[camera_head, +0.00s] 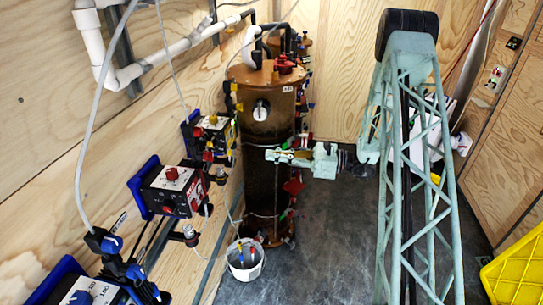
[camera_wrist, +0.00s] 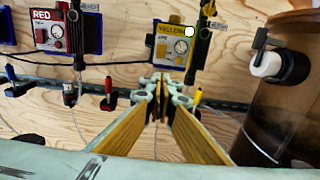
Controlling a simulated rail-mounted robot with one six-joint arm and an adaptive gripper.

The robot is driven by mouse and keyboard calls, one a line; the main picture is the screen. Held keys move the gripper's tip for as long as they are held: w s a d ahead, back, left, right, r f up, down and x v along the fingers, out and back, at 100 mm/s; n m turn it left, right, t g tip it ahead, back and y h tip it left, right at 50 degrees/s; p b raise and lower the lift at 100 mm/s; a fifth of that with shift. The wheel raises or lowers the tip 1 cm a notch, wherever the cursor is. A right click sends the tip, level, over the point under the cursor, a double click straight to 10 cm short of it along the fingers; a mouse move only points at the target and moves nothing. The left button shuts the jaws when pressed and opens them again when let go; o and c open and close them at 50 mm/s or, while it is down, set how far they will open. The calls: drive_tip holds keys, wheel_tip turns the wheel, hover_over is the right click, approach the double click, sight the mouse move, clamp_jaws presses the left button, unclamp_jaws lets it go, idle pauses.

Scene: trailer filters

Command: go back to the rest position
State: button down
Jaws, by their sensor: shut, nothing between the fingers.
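My gripper (camera_head: 272,155) is pale green and points left in the head view, in front of the tall brown filter column (camera_head: 262,115). In the wrist view my gripper (camera_wrist: 160,82) shows two yellow-lined fingers that meet at their tips. It is shut and empty. Its tips appear just below the yellow-labelled pump box (camera_wrist: 175,47) in that view. I cannot tell the exact gap between the tips and the wall or column.
A red-labelled pump box (camera_wrist: 50,32) is mounted on the plywood wall. A white bucket (camera_head: 244,260) with coloured clips stands by the column's foot. White pipe (camera_head: 180,48) runs along the wall. A yellow crate (camera_head: 515,272) is at lower right. Dark floor (camera_head: 335,235) is open in the middle.

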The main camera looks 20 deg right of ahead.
drive_tip(key=shift+a+r, duration=0.1)
idle(0.3)
drive_tip(key=s+a+r+n+g+h, duration=0.2)
drive_tip(key=s+a+r+n+g, duration=0.85)
drive_tip(key=s+a+r, duration=0.8)
drive_tip(key=s+a+r+n+h+b, duration=0.1)
drive_tip(key=s+a+r+n+h, duration=0.15)
drive_tip(key=s, duration=0.35)
drive_tip(key=s+a+r+n+h, duration=0.1)
drive_tip(key=s+a+n+h, duration=0.15)
drive_tip(key=s, duration=0.25)
drive_tip(key=s+d+r+n+t+h, duration=0.2)
drive_tip(key=s+n, duration=0.3)
drive_tip(key=s, duration=0.5)
drive_tip(key=s+d+r+n+t+h+b, duration=0.1)
drive_tip(key=s+d+r+n+t+h, duration=0.1)
drive_tip(key=s, duration=0.8)
drive_tip(key=shift+d+r+n+h, duration=0.8)
drive_tip(key=shift+d+n+h, duration=0.6)
drive_tip(key=shift+h, duration=0.3)
